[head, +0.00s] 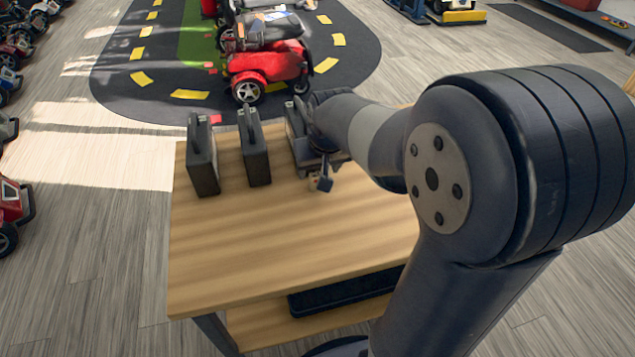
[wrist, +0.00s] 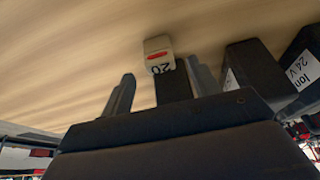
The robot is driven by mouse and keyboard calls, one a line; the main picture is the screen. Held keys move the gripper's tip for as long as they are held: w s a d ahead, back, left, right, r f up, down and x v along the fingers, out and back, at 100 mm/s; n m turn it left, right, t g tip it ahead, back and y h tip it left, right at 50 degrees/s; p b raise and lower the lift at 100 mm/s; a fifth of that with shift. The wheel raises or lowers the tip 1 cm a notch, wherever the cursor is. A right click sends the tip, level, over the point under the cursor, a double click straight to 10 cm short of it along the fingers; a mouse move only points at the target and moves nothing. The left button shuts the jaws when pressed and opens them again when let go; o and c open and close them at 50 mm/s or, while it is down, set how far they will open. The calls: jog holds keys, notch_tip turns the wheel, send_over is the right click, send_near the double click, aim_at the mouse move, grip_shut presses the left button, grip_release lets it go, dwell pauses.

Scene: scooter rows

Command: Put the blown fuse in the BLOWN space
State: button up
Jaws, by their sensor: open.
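A small cream fuse (wrist: 158,48) with a red mark and an upside-down "20" shows in the wrist view, ahead of my gripper. A dark piece shows directly below it; I cannot tell what it belongs to. My gripper (wrist: 157,85) is open, with one dark finger on each side of that dark piece. In the head view my gripper (head: 322,182) is low over the table's far right part, beside the rightmost battery pack. A small pale spot there may be the fuse. Whether the fuse touches the fingers is unclear. I cannot make out a BLOWN space in either view.
The wooden table (head: 270,240) is bare in front. Dark battery packs stand along its far side: one at left (head: 202,155), one in the middle (head: 255,150), one (head: 294,125) partly hidden by my arm. A red scooter (head: 265,70) stands beyond on a floor mat.

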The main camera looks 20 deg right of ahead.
aim_at(318, 174)
jog(key=x, duration=0.3)
jog(key=shift+a+f+b, duration=0.1)
jog(key=shift+f+b, duration=0.3)
jog(key=shift+c, duration=0.5)
jog(key=c, duration=1)
jog(key=shift+r, duration=0.1)
jog(key=shift+c, duration=0.2)
